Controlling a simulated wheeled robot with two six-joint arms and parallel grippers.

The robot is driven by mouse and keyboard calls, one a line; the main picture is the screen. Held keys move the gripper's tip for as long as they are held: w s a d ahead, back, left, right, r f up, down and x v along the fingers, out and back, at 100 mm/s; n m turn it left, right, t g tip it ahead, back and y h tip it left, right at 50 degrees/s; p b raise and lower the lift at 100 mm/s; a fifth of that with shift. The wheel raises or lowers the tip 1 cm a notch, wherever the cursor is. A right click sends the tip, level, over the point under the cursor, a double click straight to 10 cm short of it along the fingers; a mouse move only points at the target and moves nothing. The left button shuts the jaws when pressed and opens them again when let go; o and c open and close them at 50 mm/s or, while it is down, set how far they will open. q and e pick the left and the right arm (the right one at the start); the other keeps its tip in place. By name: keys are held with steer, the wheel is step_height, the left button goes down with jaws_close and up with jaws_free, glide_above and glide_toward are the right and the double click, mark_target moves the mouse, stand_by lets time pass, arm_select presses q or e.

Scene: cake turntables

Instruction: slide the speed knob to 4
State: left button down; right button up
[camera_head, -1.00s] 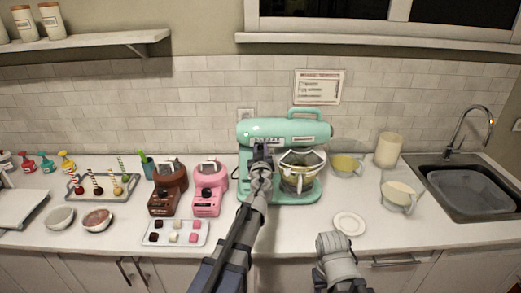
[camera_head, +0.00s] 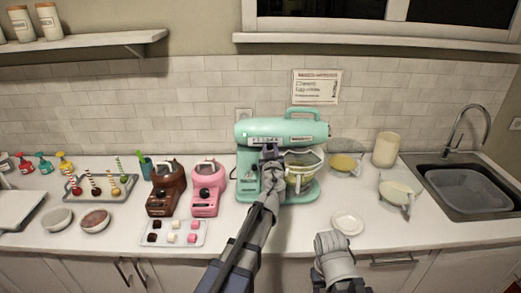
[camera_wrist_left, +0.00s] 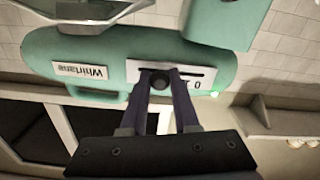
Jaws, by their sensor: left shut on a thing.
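The teal mixer (camera_head: 290,131) stands on the counter against the tiled wall. Its white scale plate (camera_head: 256,140) faces me; in the left wrist view the plate (camera_wrist_left: 198,74) appears upside down, with a dark slot and a "0" near its right end. My left gripper (camera_head: 270,153) is at the front of the mixer head. In the left wrist view its fingers (camera_wrist_left: 161,82) are shut on the round dark speed knob (camera_wrist_left: 160,80), which sits in the slot away from the 0 end. The fingers hide the numbers near the knob.
A glass-shielded bowl (camera_head: 301,172) sits under the mixer head, right of my left arm. Brown (camera_head: 167,188) and pink (camera_head: 208,188) small machines stand to the left. A white plate (camera_head: 348,222) lies at front right. A recipe card (camera_head: 316,87) hangs above.

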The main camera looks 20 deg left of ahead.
arm_select(q)
steer(key=shift+w+d, duration=0.1)
steer(key=shift+d, duration=0.25)
steer(key=shift+a, duration=0.1)
steer(key=c, duration=0.7)
jaws_free()
steer(key=v, duration=0.8)
